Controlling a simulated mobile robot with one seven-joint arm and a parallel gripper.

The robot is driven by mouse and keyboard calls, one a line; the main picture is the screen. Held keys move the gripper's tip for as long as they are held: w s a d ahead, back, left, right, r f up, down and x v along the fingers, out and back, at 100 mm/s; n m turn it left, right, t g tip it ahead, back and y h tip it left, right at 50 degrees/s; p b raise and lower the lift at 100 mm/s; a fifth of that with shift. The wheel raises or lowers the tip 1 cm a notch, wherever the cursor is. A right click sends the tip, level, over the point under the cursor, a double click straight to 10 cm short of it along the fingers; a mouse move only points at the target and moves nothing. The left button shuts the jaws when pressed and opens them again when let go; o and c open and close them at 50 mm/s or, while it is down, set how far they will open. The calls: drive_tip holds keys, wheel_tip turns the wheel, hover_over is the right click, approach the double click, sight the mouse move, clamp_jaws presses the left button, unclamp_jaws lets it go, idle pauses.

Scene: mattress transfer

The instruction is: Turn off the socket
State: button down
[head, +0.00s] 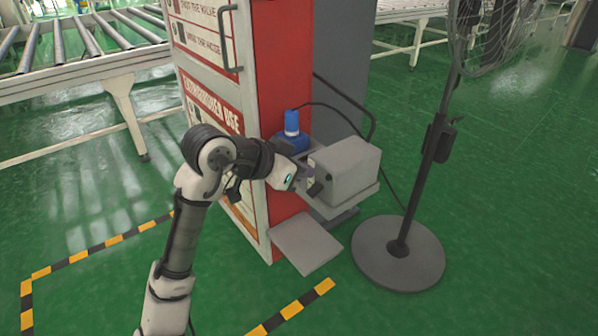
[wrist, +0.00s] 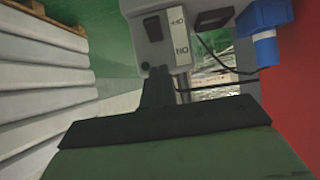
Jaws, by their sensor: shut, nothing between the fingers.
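The socket is a grey box (head: 346,165) on the side of the red cabinet. In the wrist view the grey box (wrist: 165,35) appears at the top, with a black switch (wrist: 152,28) beside upside-down OFF and ON labels. A blue plug (wrist: 263,50) is at its right. My gripper (head: 305,184) is at the box's left side in the head view, partly hidden by my wrist. In the wrist view my gripper's dark fingers (wrist: 157,76) are together and empty, close below the switch in the picture. I cannot tell whether they touch the box.
The red and white cabinet (head: 280,60) stands behind the socket. A black pedestal fan (head: 400,250) is on the right, with cables near it. A grey plate (head: 305,243) lies at the cabinet's foot. Roller conveyors (head: 75,60) are at the back left. Green floor is clear in front.

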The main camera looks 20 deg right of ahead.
drive_tip(key=v, duration=1)
drive_tip(key=shift+a, duration=0.3)
drive_tip(key=shift+s, duration=0.1)
